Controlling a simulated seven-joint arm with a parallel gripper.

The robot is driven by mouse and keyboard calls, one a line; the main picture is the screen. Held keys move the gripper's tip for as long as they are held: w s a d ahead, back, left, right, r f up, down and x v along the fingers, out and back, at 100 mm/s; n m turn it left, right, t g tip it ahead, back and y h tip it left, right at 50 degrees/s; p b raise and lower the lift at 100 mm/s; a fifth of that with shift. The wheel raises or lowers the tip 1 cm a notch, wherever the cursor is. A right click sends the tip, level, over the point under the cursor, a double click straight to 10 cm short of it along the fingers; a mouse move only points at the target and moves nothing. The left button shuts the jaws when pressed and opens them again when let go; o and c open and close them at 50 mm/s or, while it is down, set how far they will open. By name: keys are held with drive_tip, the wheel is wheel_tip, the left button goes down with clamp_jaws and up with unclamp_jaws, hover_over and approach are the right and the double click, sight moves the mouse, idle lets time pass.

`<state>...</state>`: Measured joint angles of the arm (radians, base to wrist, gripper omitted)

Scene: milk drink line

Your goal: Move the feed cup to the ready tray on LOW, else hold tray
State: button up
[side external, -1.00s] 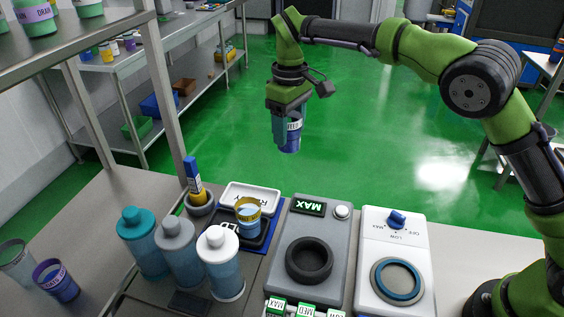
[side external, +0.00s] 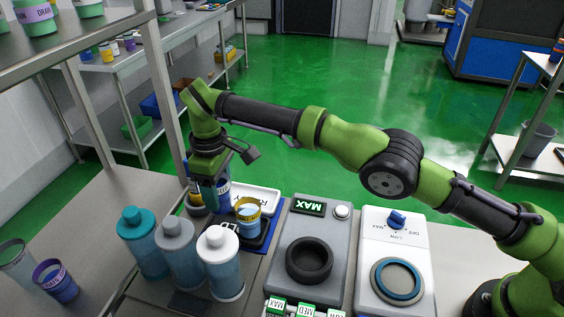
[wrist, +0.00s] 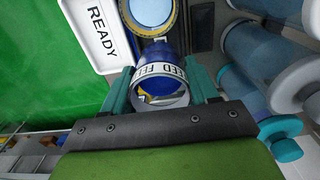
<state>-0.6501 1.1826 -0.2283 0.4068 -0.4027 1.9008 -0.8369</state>
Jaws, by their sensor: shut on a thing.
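My gripper (side external: 210,188) is shut on the feed cup (side external: 223,188), a blue cup with a white FEED band. In the wrist view the feed cup (wrist: 160,72) sits between the teal fingers. It is held above the back left of the bench, near the white ready tray (side external: 266,197). The READY lettering shows on the ready tray (wrist: 92,48) in the wrist view. The dark hold tray (side external: 262,240) lies in front of the ready tray and bears a yellow-rimmed cup (side external: 248,212). The display (side external: 309,207) on the grey unit reads MAX.
Several capped bottles (side external: 175,250) stand close in front of my gripper. The grey unit with a black ring (side external: 309,260) and a white dial unit (side external: 397,250) stand to the right. A shelf post (side external: 168,90) rises left of my gripper.

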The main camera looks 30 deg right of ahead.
sight(222, 208)
drive_tip(key=shift+f, duration=2.85)
drive_tip(key=shift+f, duration=0.1)
drive_tip(key=o, duration=1.3)
drive_tip(key=shift+f, duration=0.1)
